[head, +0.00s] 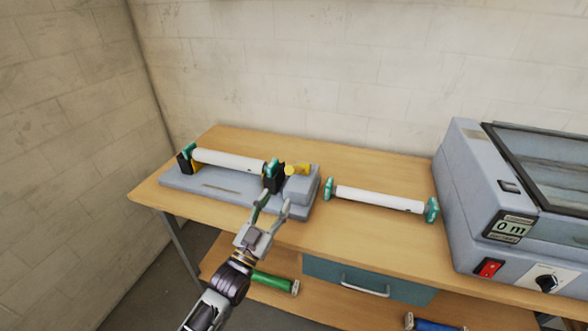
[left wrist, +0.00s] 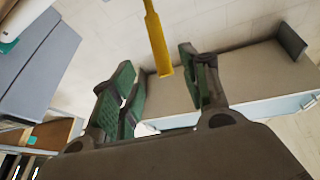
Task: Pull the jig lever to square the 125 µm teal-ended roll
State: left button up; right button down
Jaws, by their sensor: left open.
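A white roll with teal ends (head: 228,161) lies across black supports on the grey jig (head: 205,183) at the table's left. A yellow lever (head: 297,169) is at the jig's right end. My left gripper (head: 274,203) is open and empty, in front of the jig's right end. In the left wrist view the yellow lever (left wrist: 157,40) comes down from the top, its end appearing between my open fingers (left wrist: 157,68); I cannot tell whether they touch it. A second teal-ended white roll (head: 380,200) lies on the table right of the jig. No thickness marking is readable. My right gripper is out of view.
The laminator (head: 465,200) stands at the right of the wooden table (head: 325,235). A drawer (head: 366,279) hangs under the table. A green roll (head: 273,283) and a blue roll (head: 433,324) are on the lower shelf. Walls stand behind and at left.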

aim_at(294, 169)
pick_arm(q)
jog(key=shift+p+x, duration=0.8)
jog(key=shift+x, duration=5.3)
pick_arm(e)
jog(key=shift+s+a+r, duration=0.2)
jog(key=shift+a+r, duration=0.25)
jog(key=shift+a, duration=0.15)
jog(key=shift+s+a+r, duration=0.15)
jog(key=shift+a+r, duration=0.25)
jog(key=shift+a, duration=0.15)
pick_arm(q)
jog(key=shift+c, duration=0.4)
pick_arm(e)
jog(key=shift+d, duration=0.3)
pick_arm(q)
jog(key=c, duration=0.7)
grip_shut()
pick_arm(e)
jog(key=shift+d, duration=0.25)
